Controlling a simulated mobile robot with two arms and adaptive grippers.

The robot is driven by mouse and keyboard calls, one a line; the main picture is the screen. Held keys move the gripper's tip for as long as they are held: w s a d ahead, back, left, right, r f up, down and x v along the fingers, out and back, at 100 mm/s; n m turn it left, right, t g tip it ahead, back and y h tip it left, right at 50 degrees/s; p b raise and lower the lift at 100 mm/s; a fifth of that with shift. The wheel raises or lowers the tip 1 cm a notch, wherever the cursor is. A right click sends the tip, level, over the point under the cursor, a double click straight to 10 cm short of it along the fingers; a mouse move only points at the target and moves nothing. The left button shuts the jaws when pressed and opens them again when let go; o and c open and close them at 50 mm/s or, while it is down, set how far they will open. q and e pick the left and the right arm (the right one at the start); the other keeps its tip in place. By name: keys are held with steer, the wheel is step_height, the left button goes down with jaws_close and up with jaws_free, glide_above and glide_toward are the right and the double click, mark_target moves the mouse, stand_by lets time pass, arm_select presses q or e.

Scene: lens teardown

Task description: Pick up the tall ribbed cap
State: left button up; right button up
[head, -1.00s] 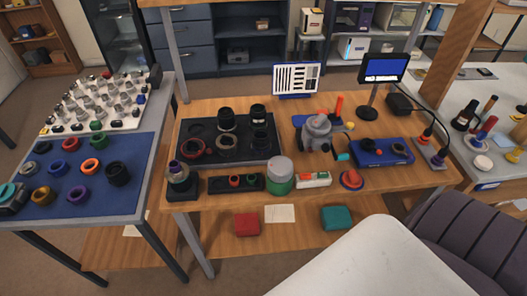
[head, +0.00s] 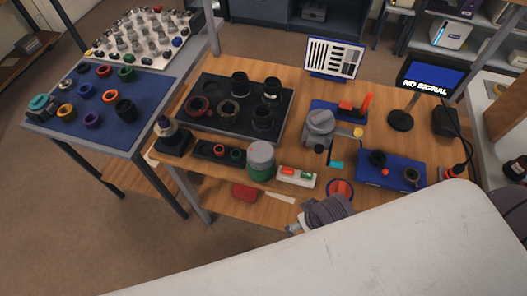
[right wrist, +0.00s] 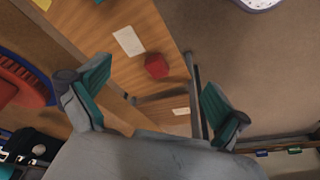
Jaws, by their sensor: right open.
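Several tall black cylinders stand on a black tray (head: 186,122) on the wooden table: one at the back (head: 240,84), one at its right (head: 272,90) and one in front (head: 262,117). Another dark cylinder (head: 126,110) stands on the blue mat. At this size I cannot tell which is the tall ribbed cap. My right gripper (right wrist: 155,76) is open and empty, its two teal-padded fingers apart. In the head view it seems to be the grey shape near the table's front edge, partly hidden. My left gripper is not in view.
Near the right gripper a red disc (head: 340,187) lies at the table's front. A grey-green jar (head: 261,160), a grey device (head: 320,128), a blue box (head: 390,168) and a monitor (head: 430,78) crowd the table. A red box (right wrist: 157,65) is lower down.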

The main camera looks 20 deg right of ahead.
steer(key=w+a+r+n+g+y, duration=0.1)
steer(key=w+a+r+n+y, duration=0.15)
steer(key=w+a+r, duration=0.4)
steer(key=w+a+r+n+y, duration=0.1)
steer(key=w+a+r+n, duration=0.25)
steer(key=a+r, duration=0.55)
step_height(320, 180, up, 10)
steer(key=n+g+h, duration=0.1)
steer(key=g+h, duration=0.1)
steer(key=h, duration=0.2)
glide_above(260, 151)
steer(key=f, duration=0.5)
steer(key=f+p, duration=0.1)
steer(key=f, duration=0.2)
steer(key=shift+s+a, duration=0.15)
steer(key=shift+s, duration=0.15)
steer(key=f, duration=0.1)
steer(key=f+p, duration=0.1)
steer(key=f, duration=0.2)
steer(key=shift+w+f, duration=0.25)
steer(key=shift+f, duration=0.65)
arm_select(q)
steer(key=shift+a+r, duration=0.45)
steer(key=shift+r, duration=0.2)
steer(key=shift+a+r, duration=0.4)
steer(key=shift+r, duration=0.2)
arm_select(e)
steer(key=c, duration=0.9)
